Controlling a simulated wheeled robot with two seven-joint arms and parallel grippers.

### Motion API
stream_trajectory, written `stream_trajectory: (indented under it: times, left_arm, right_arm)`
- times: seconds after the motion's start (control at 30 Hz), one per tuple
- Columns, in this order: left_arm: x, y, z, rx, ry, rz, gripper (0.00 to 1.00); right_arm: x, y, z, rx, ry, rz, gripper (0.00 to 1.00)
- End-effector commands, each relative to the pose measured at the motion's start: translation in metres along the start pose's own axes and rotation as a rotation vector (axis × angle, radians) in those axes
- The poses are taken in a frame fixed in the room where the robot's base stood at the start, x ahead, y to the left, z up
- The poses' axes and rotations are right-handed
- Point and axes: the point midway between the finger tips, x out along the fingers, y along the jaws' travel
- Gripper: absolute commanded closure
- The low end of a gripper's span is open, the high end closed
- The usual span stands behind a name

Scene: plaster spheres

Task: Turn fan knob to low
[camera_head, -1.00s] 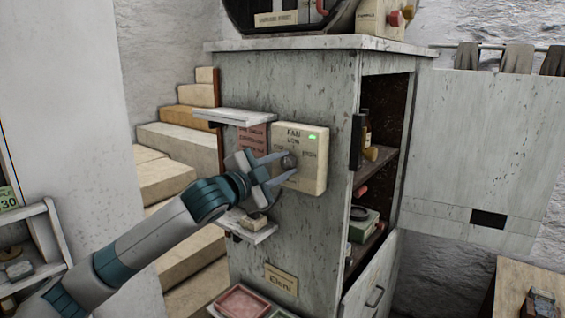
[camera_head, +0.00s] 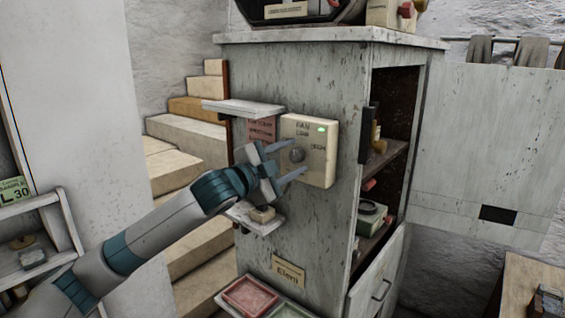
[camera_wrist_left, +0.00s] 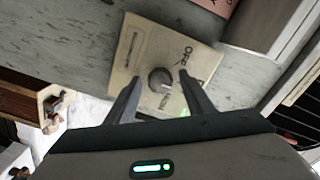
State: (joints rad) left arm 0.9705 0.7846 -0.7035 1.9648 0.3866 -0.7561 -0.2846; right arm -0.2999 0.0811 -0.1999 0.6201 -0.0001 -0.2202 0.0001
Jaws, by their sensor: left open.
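The fan box (camera_head: 318,165) is a cream panel on the cabinet side, marked FAN, with a lit green light at its top right. Its round grey knob (camera_head: 297,155) sits left of centre. My left gripper (camera_head: 282,160) is open, with its two fingers on either side of the knob and a little short of it. In the left wrist view the knob (camera_wrist_left: 160,78) lies between and beyond the fingertips (camera_wrist_left: 158,80), and the box (camera_wrist_left: 140,60) shows OFF lettering. I cannot tell the knob's exact setting. My right gripper is not in view.
The grey cabinet (camera_head: 300,225) has a small upper shelf (camera_head: 243,108) and a lower shelf (camera_head: 257,220) close to my gripper. A pinkish notice (camera_head: 262,130) hangs left of the box. The cabinet door (camera_head: 378,285) stands open at right. Pale steps (camera_head: 190,135) rise behind.

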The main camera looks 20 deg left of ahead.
Motion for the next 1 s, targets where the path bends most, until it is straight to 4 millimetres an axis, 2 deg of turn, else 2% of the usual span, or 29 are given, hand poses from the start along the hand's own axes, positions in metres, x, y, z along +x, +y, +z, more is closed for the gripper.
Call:
stream_trajectory:
  times: [0.17,0.37,0.8,1.0]
  left_arm:
    - [-0.008,0.001,0.001,-0.001,0.000,-0.001,0.52]
    - [-0.032,0.003,0.002,0.003,0.001,-0.001,0.52]
    - [-0.119,0.004,0.003,0.005,-0.001,-0.001,0.52]
    - [-0.153,0.002,0.002,0.003,-0.001,-0.001,0.52]
  right_arm:
    - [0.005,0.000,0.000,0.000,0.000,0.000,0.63]
    - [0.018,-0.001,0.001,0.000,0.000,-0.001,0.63]
    - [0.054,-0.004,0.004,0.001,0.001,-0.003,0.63]
    - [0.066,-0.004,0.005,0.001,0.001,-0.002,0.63]
